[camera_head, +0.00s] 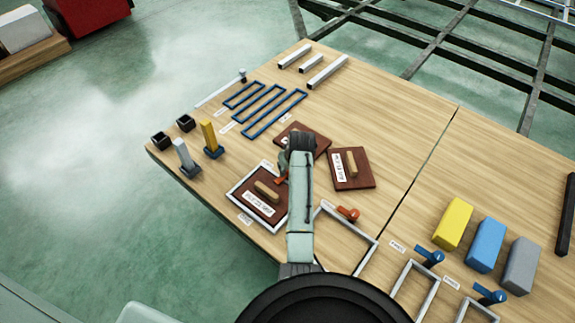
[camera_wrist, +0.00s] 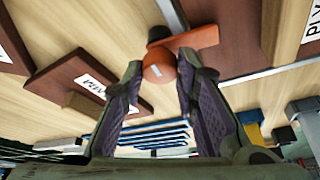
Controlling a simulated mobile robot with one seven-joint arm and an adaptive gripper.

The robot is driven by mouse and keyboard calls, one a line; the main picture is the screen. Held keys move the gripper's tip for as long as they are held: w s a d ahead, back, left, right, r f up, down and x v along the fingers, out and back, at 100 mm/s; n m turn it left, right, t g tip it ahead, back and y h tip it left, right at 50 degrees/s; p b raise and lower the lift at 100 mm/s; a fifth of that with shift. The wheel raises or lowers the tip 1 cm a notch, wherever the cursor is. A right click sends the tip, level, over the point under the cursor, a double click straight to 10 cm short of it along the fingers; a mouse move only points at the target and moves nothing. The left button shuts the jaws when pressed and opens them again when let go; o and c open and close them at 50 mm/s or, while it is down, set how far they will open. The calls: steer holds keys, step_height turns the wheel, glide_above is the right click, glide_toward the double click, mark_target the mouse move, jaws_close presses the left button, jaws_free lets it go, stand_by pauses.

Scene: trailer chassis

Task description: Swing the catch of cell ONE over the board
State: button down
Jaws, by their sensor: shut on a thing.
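A brown board (camera_head: 268,212) with a wooden handle and a white label lies inside a light grey frame (camera_head: 234,192). An orange catch (camera_head: 280,181) is at that frame's right side, partly hidden by my arm. In the wrist view the catch is an orange lever (camera_wrist: 198,38) with a round knob (camera_wrist: 157,68) and a dark pivot. My gripper (camera_wrist: 160,78) is shut on the knob, with one finger on each side; it also shows in the head view (camera_head: 283,166), mostly hidden. I cannot tell how far the lever reaches over the board. The cell labels are too small to read.
Two loose brown boards (camera_head: 362,181) (camera_head: 318,136) lie beyond and right of the arm. An empty frame (camera_head: 362,240) with another orange catch (camera_head: 348,214) is at the right. Blue frames (camera_head: 262,105), upright blocks (camera_head: 208,136) and coloured blocks (camera_head: 487,245) stand elsewhere on the table.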

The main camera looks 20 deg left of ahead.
steer(key=shift+n, duration=0.7)
steer(key=c, duration=1.3)
jaws_free()
steer(key=v, duration=1.2)
steer(key=shift+d, duration=0.15)
steer(key=shift+w, duration=0.15)
